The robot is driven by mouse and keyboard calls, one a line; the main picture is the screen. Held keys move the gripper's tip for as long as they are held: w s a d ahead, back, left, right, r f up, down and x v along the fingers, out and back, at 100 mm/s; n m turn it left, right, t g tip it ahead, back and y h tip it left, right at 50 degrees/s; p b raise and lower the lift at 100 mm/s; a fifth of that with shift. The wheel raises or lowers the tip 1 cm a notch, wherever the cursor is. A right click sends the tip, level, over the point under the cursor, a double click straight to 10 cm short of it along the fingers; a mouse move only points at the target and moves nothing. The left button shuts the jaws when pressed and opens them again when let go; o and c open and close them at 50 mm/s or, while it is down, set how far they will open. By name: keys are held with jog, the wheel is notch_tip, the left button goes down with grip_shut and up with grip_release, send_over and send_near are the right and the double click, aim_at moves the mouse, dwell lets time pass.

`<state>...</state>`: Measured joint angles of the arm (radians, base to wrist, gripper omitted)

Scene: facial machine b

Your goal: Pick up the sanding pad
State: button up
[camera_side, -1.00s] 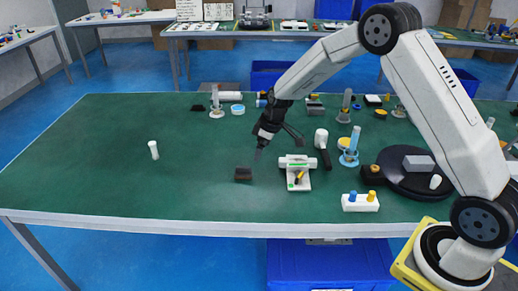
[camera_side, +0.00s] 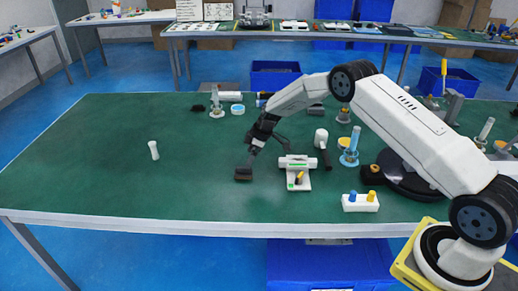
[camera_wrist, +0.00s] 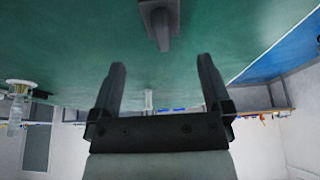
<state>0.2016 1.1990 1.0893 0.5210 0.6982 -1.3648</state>
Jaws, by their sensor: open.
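The sanding pad (camera_side: 243,174) is a small dark block lying on the green table. It also shows at the top of the wrist view, where the pad (camera_wrist: 160,22) has a narrow grip standing out from it. My gripper (camera_side: 268,155) is low over the table, just behind and to the right of the pad. In the wrist view my gripper (camera_wrist: 162,66) has its two fingers wide apart with nothing between them. The pad lies beyond the fingertips, roughly centred between them. In the side view one finger overlaps the pad's upper edge, so I cannot tell if they touch.
A white device with a green strip (camera_side: 297,172) stands close to the right. A white and black hammer-like tool (camera_side: 322,148) and a blue-based stand (camera_side: 349,156) are beyond it. The table's front left is clear.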

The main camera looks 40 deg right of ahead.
aim_at(244, 166)
jog(key=shift+x, duration=1.1)
jog(key=shift+f, duration=0.1)
jog(key=shift+x, duration=2.5)
jog(key=shift+s+a, duration=0.1)
jog(key=shift+s, duration=0.05)
jog(key=c, duration=1.3)
jog(key=shift+o, duration=0.2)
